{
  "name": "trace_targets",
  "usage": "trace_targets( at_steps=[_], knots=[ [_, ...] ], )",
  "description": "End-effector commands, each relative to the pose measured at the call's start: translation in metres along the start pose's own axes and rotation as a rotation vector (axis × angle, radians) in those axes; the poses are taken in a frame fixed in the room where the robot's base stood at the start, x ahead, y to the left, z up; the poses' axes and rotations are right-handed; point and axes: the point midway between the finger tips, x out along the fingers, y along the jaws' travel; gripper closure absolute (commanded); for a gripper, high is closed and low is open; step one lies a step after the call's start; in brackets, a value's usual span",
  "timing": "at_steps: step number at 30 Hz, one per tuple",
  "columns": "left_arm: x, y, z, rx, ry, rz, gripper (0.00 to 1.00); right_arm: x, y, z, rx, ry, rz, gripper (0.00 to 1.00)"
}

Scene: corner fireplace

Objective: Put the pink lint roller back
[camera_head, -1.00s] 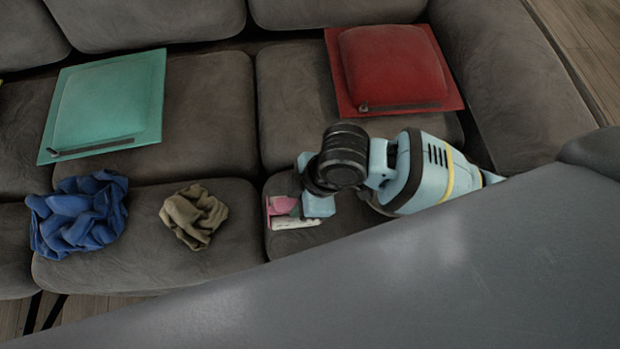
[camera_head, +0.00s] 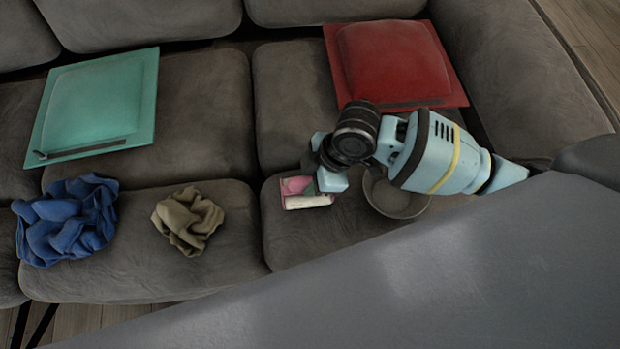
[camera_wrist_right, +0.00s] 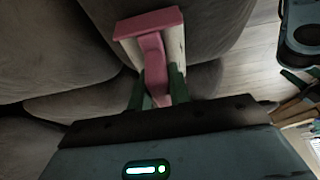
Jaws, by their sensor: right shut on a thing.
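The pink lint roller (camera_head: 297,186) has a pink handle and a white roll (camera_head: 308,202). In the head view it is over the front seat cushion, near that cushion's left side. My right gripper (camera_head: 312,185) is shut on it. In the right wrist view the lint roller (camera_wrist_right: 153,50) sticks out beyond the gripper (camera_wrist_right: 158,80), whose green fingers clasp its pink handle from both sides. I cannot tell exactly how high it is above the seat. My left gripper is not in view.
A grey round bowl (camera_head: 402,201) rests on the same seat, right of the roller, partly behind my arm. A blue cloth (camera_head: 70,220) and a tan cloth (camera_head: 187,220) lie to the left. Green (camera_head: 97,103) and red (camera_head: 393,62) cushions lie behind. A large grey surface fills the lower right.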

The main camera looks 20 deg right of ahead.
Motion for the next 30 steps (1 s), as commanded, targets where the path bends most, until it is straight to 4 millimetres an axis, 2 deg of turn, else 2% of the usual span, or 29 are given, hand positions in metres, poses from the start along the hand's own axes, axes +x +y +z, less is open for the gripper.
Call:
trace_targets(
  at_steps=[9, 10, 15, 25, 30],
  knots=[
    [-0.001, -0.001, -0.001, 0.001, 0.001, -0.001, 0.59, 0.001, 0.0, 0.0, 0.0, 0.002, 0.001, 0.99],
    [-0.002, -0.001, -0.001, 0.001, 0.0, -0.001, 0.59, 0.001, 0.0, 0.0, 0.0, 0.002, 0.001, 0.79],
    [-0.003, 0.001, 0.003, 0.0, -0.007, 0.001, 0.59, 0.001, 0.0, 0.0, -0.001, 0.002, 0.001, 0.59],
    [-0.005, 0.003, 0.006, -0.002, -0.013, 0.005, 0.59, -0.002, 0.001, -0.001, -0.002, 0.002, 0.002, 0.59],
    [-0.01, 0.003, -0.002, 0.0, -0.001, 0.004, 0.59, -0.023, 0.001, -0.002, -0.002, 0.003, 0.004, 0.59]
  ],
)
